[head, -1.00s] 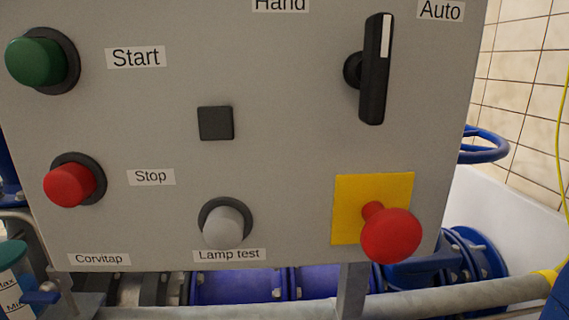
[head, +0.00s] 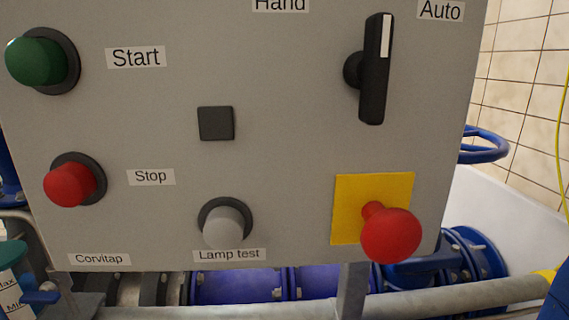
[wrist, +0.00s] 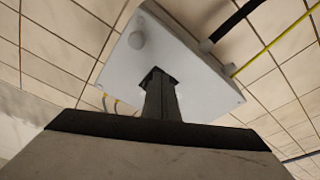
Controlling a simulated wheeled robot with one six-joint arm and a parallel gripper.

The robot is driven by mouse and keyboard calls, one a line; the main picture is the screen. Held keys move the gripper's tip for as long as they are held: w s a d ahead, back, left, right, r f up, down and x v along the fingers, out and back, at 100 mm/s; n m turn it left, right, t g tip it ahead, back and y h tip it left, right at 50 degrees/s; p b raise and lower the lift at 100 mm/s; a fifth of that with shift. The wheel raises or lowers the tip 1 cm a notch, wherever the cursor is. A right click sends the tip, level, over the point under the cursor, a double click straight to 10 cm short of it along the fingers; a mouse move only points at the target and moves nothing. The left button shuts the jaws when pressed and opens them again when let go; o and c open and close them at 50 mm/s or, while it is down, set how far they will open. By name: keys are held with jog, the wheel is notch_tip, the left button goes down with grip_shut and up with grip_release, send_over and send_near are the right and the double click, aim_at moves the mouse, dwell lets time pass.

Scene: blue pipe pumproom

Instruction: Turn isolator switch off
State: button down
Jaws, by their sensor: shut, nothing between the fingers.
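No part labelled as an isolator switch shows in the head view. A black rotary switch (head: 375,70) with a white mark stands nearly upright there, between the Hand and Auto labels on the grey panel (head: 290,110). My gripper is not in the head view.
The panel carries a green Start button (head: 42,62), a red Stop button (head: 70,184), a lamp test button (head: 224,224) and a red mushroom button (head: 390,235) on a yellow plate. Blue pipes (head: 240,287) run below. A black cable (wrist: 235,20) and a yellow cable (wrist: 275,45) run near the box.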

jog(key=shift+s+f, duration=0.1)
jog(key=shift+f, duration=0.05)
jog(key=v, duration=0.6)
jog(key=shift+w+a+r, duration=0.1)
jog(key=shift+w+r, duration=0.15)
jog(key=shift+r, duration=0.2)
dwell(0.3)
jog(key=shift+a, duration=0.1)
jog(key=d, duration=0.6)
jog(key=shift+w+f, duration=0.25)
dwell(0.4)
jog(key=shift+w+r, duration=0.3)
jog(key=shift+r, duration=0.2)
dwell(1.1)
jog(key=shift+s+r, duration=0.1)
dwell(0.5)
